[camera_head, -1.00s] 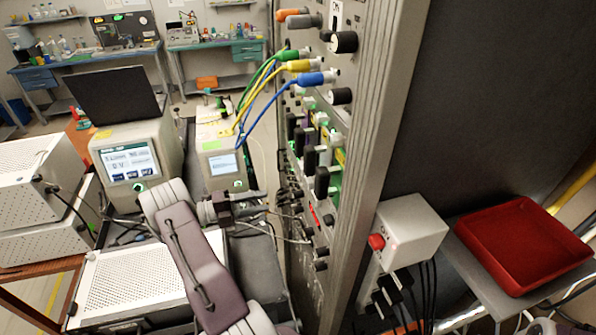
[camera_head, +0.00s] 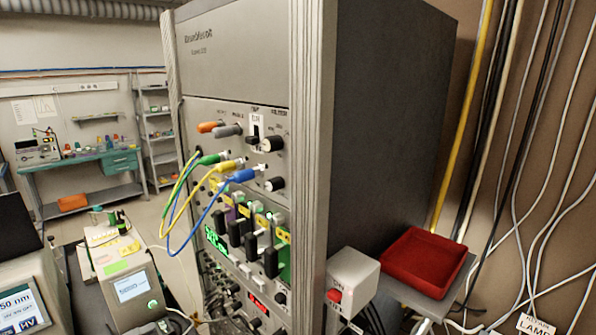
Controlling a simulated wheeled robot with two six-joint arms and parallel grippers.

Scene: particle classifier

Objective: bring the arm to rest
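Neither my arms nor my grippers show in the head view now. The tall grey rack (camera_head: 240,60) of the particle classifier stands in the middle. Its front panel faces left and carries knobs, a row of black switches (camera_head: 250,240) and lit green and red displays. Green, yellow and blue plugs (camera_head: 238,176) sit in the panel, with cables looping down to the left. An orange plug (camera_head: 209,127) and a grey plug (camera_head: 228,131) are above them.
A red tray (camera_head: 422,262) rests on a shelf right of the rack, beside a white box with a red button (camera_head: 334,295). Instruments with screens (camera_head: 132,287) stand at lower left. Cables hang on the right wall. A bench (camera_head: 85,165) is at the back left.

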